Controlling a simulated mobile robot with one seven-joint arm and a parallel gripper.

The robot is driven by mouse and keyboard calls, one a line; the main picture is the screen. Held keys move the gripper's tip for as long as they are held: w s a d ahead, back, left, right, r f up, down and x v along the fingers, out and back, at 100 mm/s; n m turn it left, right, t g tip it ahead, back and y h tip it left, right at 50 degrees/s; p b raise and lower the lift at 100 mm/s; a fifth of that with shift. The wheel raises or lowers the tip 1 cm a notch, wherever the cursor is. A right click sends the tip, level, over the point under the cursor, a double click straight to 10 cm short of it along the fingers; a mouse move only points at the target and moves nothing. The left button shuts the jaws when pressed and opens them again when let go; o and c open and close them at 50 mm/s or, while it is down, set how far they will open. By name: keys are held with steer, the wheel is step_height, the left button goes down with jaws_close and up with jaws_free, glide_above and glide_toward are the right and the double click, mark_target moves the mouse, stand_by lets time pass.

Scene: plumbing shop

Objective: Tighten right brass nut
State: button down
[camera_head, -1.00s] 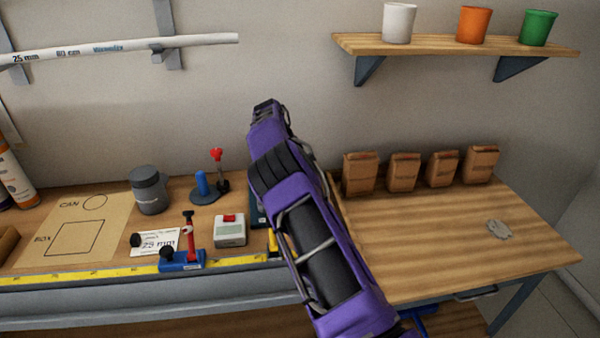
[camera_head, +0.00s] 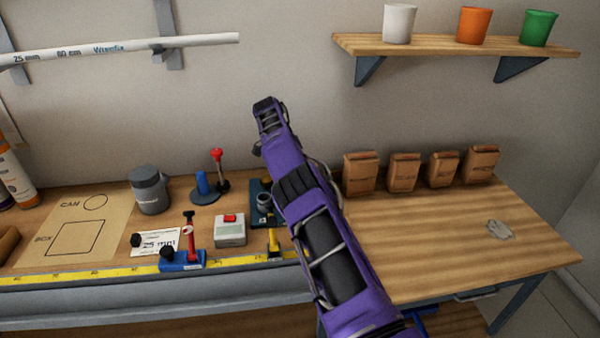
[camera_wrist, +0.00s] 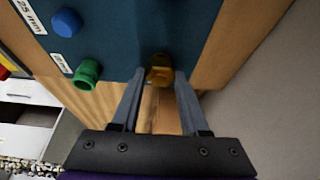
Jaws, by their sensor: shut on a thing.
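In the wrist view, the brass nut (camera_wrist: 159,61) is a small gold-brown fitting at the edge of a dark teal board (camera_wrist: 135,30). My gripper (camera_wrist: 160,76) has its two grey fingers on either side of the nut, shut on it. The finger contact on the nut is partly shaded. A green round fitting (camera_wrist: 87,73) and a blue round knob (camera_wrist: 67,22) are on the board to the left. In the head view, my arm hides the nut and my gripper; part of the dark board (camera_head: 261,187) shows beside the arm.
In the head view, a grey-white box with a red button (camera_head: 230,230), a blue clamp (camera_head: 182,261) and a grey can (camera_head: 149,190) stand left of my arm. Several brown packets (camera_head: 404,172) line the back right. The right side of the wooden bench (camera_head: 440,235) is mostly clear.

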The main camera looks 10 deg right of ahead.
steer(key=shift+f, duration=0.1)
steer(key=shift+c, duration=2.1)
jaws_free()
steer(key=shift+n, duration=0.3)
